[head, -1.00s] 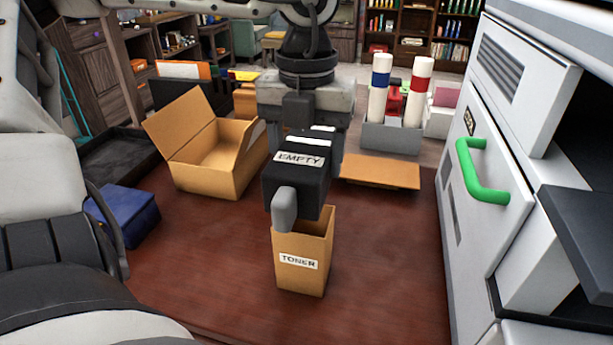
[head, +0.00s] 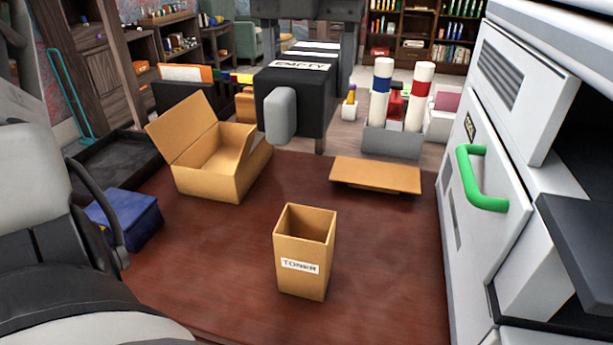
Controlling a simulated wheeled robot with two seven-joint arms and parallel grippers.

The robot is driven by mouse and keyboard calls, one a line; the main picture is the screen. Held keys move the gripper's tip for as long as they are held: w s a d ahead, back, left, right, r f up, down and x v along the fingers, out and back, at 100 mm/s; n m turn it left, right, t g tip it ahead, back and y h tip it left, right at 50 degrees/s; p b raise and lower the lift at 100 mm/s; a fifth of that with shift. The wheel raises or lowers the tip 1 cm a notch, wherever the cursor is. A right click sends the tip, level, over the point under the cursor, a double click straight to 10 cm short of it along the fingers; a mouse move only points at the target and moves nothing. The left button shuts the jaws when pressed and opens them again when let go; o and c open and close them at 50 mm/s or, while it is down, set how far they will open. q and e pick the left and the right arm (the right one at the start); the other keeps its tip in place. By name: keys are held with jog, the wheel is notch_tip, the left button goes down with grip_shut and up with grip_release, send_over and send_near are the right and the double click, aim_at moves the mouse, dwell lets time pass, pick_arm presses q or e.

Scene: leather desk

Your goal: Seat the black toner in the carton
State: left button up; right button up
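The black toner (head: 294,108), a dark block with an EMPTY label on top and a grey knob at its front, hangs in the air in the upper middle of the head view. My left gripper (head: 308,70) is shut on it, one finger on each side. The TONER carton (head: 303,265), a narrow upright tan box with an open top, stands on the desk below and nearer the camera. The toner is clear above and behind it. Its visible inner walls are bare; its bottom is hidden. My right gripper is not in view.
A flat cardboard piece (head: 375,176) and grey bottle holder (head: 392,140) lie behind. A white machine with a green handle (head: 480,182) fills the right.

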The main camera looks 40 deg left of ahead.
pick_arm(q)
notch_tip(320, 180, down, 18)
jog(key=b, duration=0.2)
jog(key=shift+f, duration=0.15)
jog(key=o, duration=1.3)
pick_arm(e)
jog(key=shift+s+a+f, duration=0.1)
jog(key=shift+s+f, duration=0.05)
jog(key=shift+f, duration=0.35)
pick_arm(q)
jog(key=shift+r, duration=0.2)
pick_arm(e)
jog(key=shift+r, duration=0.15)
